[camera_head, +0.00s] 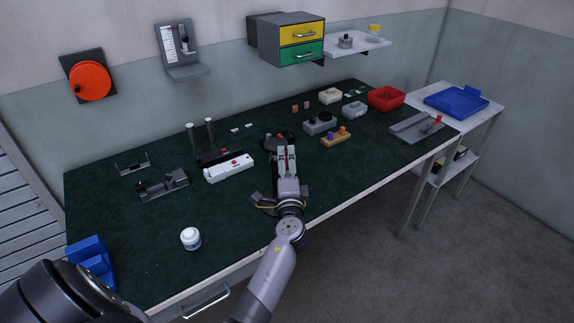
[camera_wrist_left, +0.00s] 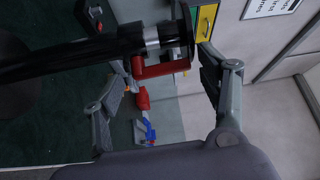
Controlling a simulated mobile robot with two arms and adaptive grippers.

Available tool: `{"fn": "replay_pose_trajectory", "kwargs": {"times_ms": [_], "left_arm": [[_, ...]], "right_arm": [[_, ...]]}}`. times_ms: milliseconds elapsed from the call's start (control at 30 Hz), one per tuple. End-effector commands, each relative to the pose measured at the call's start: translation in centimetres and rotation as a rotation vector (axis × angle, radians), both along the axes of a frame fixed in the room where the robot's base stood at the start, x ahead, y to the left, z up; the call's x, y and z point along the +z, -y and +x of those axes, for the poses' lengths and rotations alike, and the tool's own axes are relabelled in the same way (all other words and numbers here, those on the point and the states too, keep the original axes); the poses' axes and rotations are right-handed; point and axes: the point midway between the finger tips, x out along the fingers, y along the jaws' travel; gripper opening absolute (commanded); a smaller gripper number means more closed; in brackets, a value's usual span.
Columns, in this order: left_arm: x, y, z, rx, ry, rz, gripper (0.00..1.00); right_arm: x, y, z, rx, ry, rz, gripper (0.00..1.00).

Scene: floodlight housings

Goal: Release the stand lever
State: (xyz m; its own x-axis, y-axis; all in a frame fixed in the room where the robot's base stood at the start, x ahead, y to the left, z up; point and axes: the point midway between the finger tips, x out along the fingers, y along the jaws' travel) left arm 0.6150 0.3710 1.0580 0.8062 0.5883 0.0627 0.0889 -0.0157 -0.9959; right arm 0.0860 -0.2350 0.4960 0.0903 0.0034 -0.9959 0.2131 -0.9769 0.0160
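My left gripper (camera_head: 286,154) is over the middle of the dark green workbench (camera_head: 130,245). In the left wrist view the left gripper (camera_wrist_left: 163,73) has its two fingers wide apart, with nothing held. A black stand post with a silver band (camera_wrist_left: 95,52) crosses the upper part of that view, in front of the fingers, from a dark round base (camera_wrist_left: 14,80) at the left to a dark head (camera_wrist_left: 187,32). In the head view my gripper and wrist largely cover the stand. My right gripper is not in view.
A white housing (camera_head: 229,168) and a dark grey fixture (camera_head: 163,184) lie left of the gripper. A block with coloured pegs (camera_head: 335,139), a grey unit (camera_head: 320,126) and a red bin (camera_head: 386,98) are to the right. A white jar (camera_head: 190,238) stands near the front; bench around it is clear.

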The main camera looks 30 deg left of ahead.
Motion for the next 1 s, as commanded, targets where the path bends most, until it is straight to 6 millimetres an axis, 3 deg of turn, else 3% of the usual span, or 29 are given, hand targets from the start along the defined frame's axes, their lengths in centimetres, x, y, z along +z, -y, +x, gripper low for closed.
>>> {"fn": "replay_pose_trajectory", "kwargs": {"times_ms": [433,800,1000], "left_arm": [[-0.1,0.7,-1.0,0.000,-0.001,0.001,0.71],[-0.6,5.1,-7.0,0.000,-0.001,0.000,0.71],[-0.7,6.7,-9.2,0.000,0.000,0.000,0.71]], "right_arm": [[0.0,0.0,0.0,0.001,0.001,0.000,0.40],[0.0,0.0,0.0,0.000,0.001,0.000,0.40],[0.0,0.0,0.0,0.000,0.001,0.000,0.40]]}}
